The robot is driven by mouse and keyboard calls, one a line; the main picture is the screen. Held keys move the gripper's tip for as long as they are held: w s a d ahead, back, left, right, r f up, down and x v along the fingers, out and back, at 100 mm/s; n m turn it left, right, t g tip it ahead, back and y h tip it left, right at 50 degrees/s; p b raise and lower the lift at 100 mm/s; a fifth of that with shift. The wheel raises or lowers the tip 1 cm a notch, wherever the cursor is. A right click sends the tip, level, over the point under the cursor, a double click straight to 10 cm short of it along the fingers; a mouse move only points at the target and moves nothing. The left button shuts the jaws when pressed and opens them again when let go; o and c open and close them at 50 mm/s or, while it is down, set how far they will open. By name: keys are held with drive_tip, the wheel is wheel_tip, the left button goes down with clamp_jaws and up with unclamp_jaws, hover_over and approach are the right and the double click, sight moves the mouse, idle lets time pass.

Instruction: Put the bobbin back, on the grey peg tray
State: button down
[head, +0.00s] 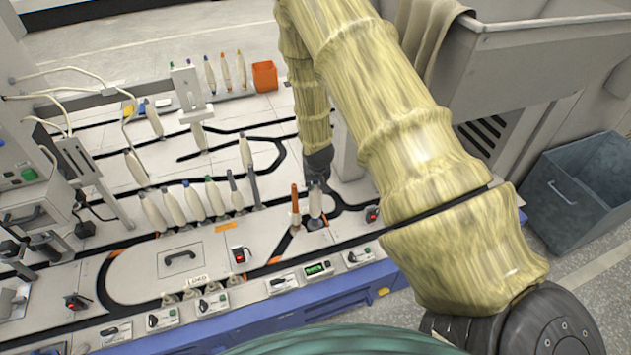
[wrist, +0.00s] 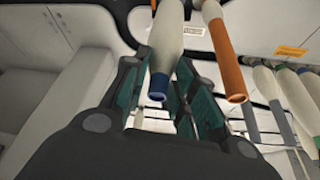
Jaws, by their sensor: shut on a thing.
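The white bobbin (head: 315,204) is upright below my gripper (head: 317,180) in the head view. Its lower end is close over a dark round spot on the work surface; I cannot tell whether it touches. In the wrist view my gripper (wrist: 162,85) is shut on this bobbin (wrist: 168,45), whose blue-rimmed end points toward the camera between the dark green finger pads. An orange-brown bobbin (head: 295,208) stands just left of it in the head view, and to its right in the wrist view (wrist: 222,48). I cannot tell surely which surface is the grey peg tray.
A row of pale bobbins (head: 195,203) stands to the left. Several more stand at the back near an orange box (head: 264,76). A hatch with a black handle (head: 180,258) and control boxes (head: 317,268) lie in front. A grey bin (head: 575,195) is at the far right.

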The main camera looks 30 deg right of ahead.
drive_tip(key=shift+f, duration=0.25)
drive_tip(key=c, duration=1.4)
unclamp_jaws()
drive_tip(key=shift+c, duration=0.2)
drive_tip(key=shift+r, duration=0.1)
drive_tip(key=p+v, duration=0.8)
drive_tip(key=v, duration=0.3)
drive_tip(key=shift+s+a, duration=0.1)
drive_tip(key=s+a+f+n+g+p, duration=0.1)
drive_tip(key=s+a+f, duration=0.1)
drive_tip(key=s+a, duration=0.4)
drive_tip(key=s+a+f+n+g+y+p, duration=0.1)
drive_tip(key=s+a, duration=0.5)
drive_tip(key=s, duration=1.1)
drive_tip(key=s+a+f+n+g+y+p, duration=0.1)
drive_tip(key=s+a, duration=0.5)
drive_tip(key=s, duration=0.6)
wheel_tip(320, 180, down, 2)
drive_tip(key=shift+s+f+n+g+p, duration=0.15)
drive_tip(key=shift+n+g+p, duration=0.25)
drive_tip(key=shift+n+p, duration=0.6)
